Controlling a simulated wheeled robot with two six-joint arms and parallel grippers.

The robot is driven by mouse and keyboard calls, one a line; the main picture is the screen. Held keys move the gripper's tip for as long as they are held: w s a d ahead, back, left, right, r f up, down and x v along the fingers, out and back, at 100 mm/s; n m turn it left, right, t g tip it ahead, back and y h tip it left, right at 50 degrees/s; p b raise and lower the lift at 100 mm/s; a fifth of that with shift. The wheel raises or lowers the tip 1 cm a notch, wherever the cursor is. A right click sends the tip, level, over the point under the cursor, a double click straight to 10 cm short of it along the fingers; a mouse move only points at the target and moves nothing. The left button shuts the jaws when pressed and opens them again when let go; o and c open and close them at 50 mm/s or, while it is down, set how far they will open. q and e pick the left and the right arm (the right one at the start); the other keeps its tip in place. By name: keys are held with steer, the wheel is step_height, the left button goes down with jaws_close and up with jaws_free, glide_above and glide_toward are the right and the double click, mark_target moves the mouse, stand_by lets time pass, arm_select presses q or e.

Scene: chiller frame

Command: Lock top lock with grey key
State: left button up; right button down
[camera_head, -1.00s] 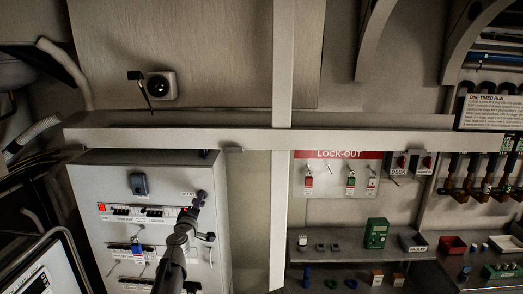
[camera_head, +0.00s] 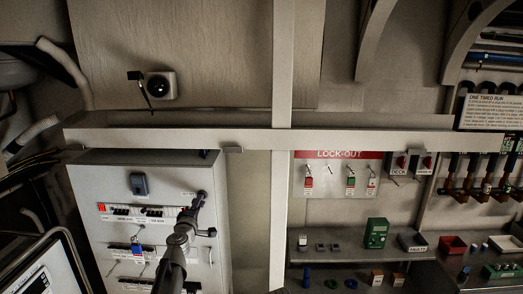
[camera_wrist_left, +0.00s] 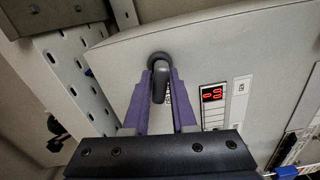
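The top lock is at the upper right of the pale cabinet front (camera_head: 90,187), beside a small label (camera_head: 186,193). The grey key (camera_wrist_left: 160,80) is at this lock, its rounded dark grey handle standing out from the panel in the left wrist view. My left gripper (camera_head: 199,200) is at the lock in the head view. In the left wrist view its two purple fingers (camera_wrist_left: 162,86) lie on either side of the handle and look shut on it. The gripper and arm hide the lock face and keyway in the head view. My right gripper is not in view.
A red lit display (camera_wrist_left: 212,95) is right of the fingers. A perforated metal strip (camera_wrist_left: 75,80) runs left of the cabinet edge. A frame post (camera_head: 280,220) stands right of the cabinet, with a crossbeam (camera_head: 180,140) above. The LOCK-OUT board (camera_head: 335,185) hangs farther right.

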arm_select(q)
steer(key=shift+o, duration=0.3)
steer(key=n, duration=0.2)
steer(key=shift+n, duration=0.4)
steer(key=o, duration=0.9)
steer(key=shift+o, duration=0.2)
steer(key=shift+s, duration=0.1)
steer(key=s, duration=0.6)
steer(key=shift+s, duration=0.4)
